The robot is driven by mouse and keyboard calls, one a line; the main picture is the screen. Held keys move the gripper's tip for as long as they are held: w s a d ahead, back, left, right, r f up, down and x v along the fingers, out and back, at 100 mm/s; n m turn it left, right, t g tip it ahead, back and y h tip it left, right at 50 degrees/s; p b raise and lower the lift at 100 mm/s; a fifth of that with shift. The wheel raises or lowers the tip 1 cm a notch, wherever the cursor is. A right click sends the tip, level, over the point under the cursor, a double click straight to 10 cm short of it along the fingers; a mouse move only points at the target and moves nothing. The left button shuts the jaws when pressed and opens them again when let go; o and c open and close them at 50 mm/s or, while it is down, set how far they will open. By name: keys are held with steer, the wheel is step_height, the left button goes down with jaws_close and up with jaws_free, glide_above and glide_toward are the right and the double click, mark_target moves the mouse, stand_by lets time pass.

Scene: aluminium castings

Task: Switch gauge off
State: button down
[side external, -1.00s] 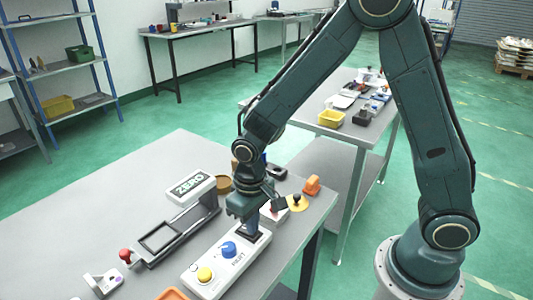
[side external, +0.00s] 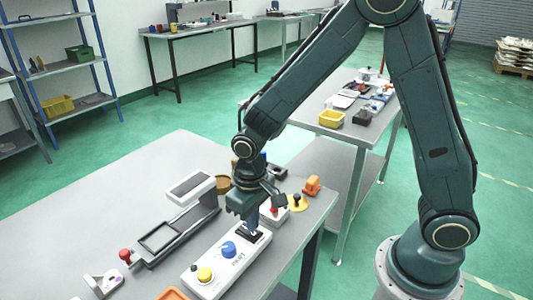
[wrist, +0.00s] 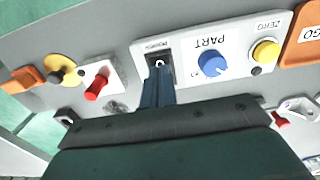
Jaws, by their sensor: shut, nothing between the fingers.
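The gauge (side external: 160,238) lies on the grey table, a dark slide with a display head (side external: 190,187) whose screen is blank. A white control box (side external: 212,262) stands in front of it, with a blue PART dial (side external: 228,249), a yellow ZERO button (side external: 204,274) and a black power rocker (wrist: 159,62). A white O shows on the rocker in the wrist view. My gripper (side external: 252,223) is shut and empty, pointing down at the rocker end. In the wrist view its fingertips (wrist: 158,84) overlap the rocker's near edge; I cannot tell whether they touch.
A white box with a red switch (wrist: 98,86), a yellow-based black knob (wrist: 61,70) and an orange block (side external: 312,185) stand beyond the control box near the table edge. A red knob (side external: 125,254) is at the gauge's near end. The table's left side is clear.

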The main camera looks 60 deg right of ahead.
steer(key=shift+r, duration=2.8)
steer(key=s+d+r+t, duration=0.2)
steer(key=s+d+r, duration=0.2)
steer(key=s+r, duration=0.3)
steer(key=s+d+r+t, duration=0.3)
steer(key=s+d+r, duration=0.2)
steer(key=s+r, duration=0.3)
steer(key=shift+s+d+r+t, duration=0.2)
steer(key=shift+s+d+t, duration=0.1)
steer(key=shift+s, duration=0.65)
